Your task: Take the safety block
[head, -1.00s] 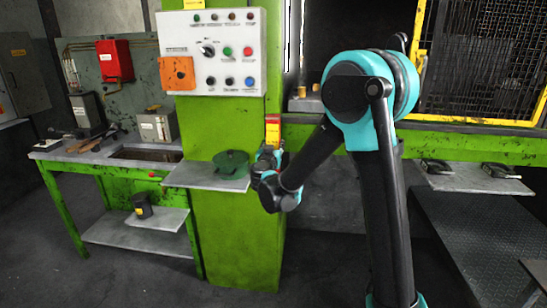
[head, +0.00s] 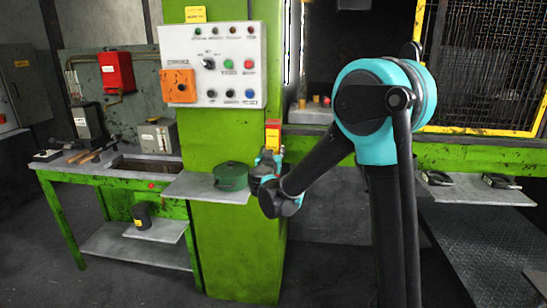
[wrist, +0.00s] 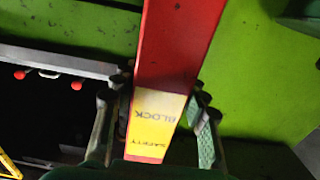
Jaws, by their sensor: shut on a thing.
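The safety block is a long red bar with a yellow label reading "SAFETY BLOCK". In the head view the block (head: 273,135) stands upright against the green press column, beside the shelf. In the wrist view the block (wrist: 182,45) runs from the top edge down between my fingers. My gripper (head: 267,157) is at the block's lower part in the head view. In the wrist view my gripper (wrist: 158,128) has a finger on each side of the yellow label and is shut on the block. The block's lower end is hidden.
A small shelf (head: 190,190) with a green pot (head: 231,176) is just left of my gripper. A control panel (head: 213,65) is above it on the green column (head: 240,245). A workbench (head: 105,170) stands at left. A yellow-framed mesh guard (head: 485,70) is at right.

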